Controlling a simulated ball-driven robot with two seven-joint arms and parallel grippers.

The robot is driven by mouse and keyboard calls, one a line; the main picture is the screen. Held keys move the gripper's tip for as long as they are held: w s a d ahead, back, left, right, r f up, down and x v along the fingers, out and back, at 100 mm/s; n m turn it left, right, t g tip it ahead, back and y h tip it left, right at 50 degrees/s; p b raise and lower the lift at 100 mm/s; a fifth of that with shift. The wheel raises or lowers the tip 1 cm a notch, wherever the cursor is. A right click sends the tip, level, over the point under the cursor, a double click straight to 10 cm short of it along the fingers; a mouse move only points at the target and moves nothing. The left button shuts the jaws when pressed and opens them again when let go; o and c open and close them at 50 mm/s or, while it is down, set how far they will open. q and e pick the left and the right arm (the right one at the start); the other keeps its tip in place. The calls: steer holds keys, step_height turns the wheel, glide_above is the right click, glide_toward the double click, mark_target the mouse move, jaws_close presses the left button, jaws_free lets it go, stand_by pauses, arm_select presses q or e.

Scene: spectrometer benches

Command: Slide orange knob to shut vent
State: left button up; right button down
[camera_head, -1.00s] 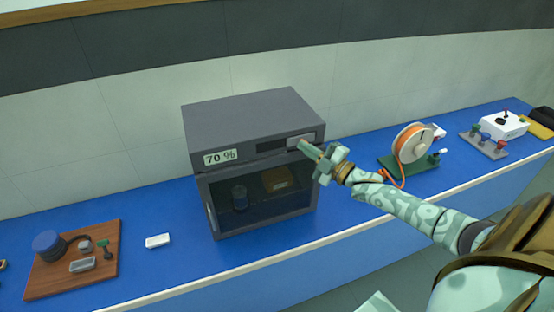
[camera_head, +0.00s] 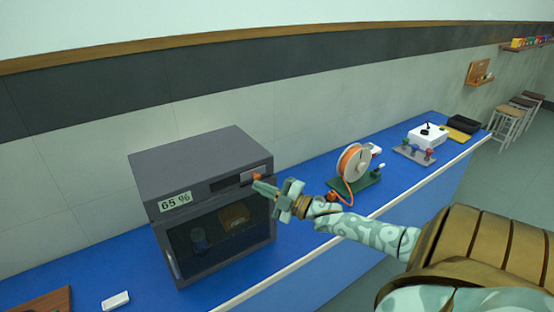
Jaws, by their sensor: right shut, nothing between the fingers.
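A dark grey cabinet (camera_head: 200,165) with a glass door stands on the blue bench, and its display (camera_head: 175,201) reads 65 %. The orange knob (camera_head: 257,177) shows at the right end of the vent strip (camera_head: 228,181) on the upper front, beside a light plate (camera_head: 247,175). My right gripper (camera_head: 257,184) is shut, with its tips at the knob, just below it. I cannot tell whether they touch. Nothing is between the fingers. My left gripper is not in view.
A cable reel on a green base (camera_head: 353,164) stands right of the cabinet, near my right forearm. A white box with a joystick (camera_head: 427,136) and a black tray (camera_head: 464,123) are farther right. A white block (camera_head: 115,300) lies at the lower left. Stools (camera_head: 508,122) stand beyond the bench.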

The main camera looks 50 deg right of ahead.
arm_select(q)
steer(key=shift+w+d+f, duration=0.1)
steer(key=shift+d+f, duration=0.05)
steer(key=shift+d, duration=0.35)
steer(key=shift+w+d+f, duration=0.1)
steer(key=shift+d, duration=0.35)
arm_select(e)
steer(key=v, duration=0.3)
steer(key=d+v, duration=0.1)
steer(key=v, duration=0.1)
steer(key=shift+s+f, duration=0.2)
